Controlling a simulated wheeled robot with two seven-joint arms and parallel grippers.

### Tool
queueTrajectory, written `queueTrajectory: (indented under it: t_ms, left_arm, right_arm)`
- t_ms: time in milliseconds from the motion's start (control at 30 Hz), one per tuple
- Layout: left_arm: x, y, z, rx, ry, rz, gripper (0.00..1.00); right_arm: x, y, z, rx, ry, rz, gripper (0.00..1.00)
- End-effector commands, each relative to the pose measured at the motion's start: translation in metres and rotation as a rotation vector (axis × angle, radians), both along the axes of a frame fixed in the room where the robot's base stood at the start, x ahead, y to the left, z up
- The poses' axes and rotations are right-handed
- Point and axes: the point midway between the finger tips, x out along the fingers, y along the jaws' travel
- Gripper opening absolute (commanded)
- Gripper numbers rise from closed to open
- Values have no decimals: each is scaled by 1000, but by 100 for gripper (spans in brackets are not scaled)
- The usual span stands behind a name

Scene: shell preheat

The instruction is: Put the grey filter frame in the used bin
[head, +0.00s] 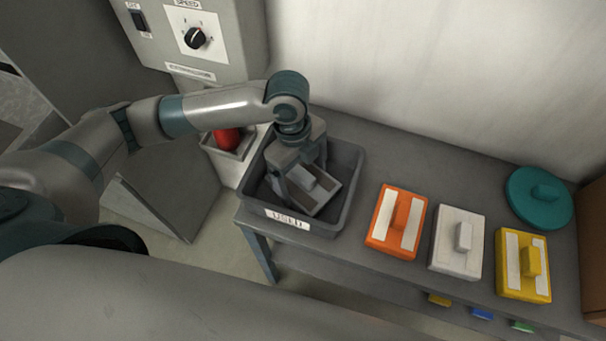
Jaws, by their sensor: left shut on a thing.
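The grey filter frame (325,190) has a pale panel and a raised grip. It is inside the dark used bin (345,207), whose front wall carries a white label reading USED. My left gripper (297,183) reaches down into the bin from above and is shut on the grey filter frame. The frame looks slightly tilted; whether it touches the bin floor I cannot tell. My right gripper is not in view.
Orange (383,238), white (446,262) and yellow (512,285) frames lie in a row right of the bin on the grey table (410,165). A round teal lid (530,210) lies behind them. A control box (225,45) and a red object (227,138) stand left.

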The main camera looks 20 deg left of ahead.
Motion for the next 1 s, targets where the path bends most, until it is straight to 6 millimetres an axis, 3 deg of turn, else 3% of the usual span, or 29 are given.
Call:
queueTrajectory:
  t_ms: [267,300,367,767,1000]
  left_arm:
    - [0,0,-2,0,0,0,54]
    - [0,0,-2,0,0,0,90]
    - [0,0,-2,0,0,0,100]
    - [0,0,4,-1,-1,-1,100]
    - [3,4,30,-3,-3,0,100]
  right_arm:
    - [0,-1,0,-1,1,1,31]
    - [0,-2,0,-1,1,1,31]
    - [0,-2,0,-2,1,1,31]
    - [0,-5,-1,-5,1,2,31]
    - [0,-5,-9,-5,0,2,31]
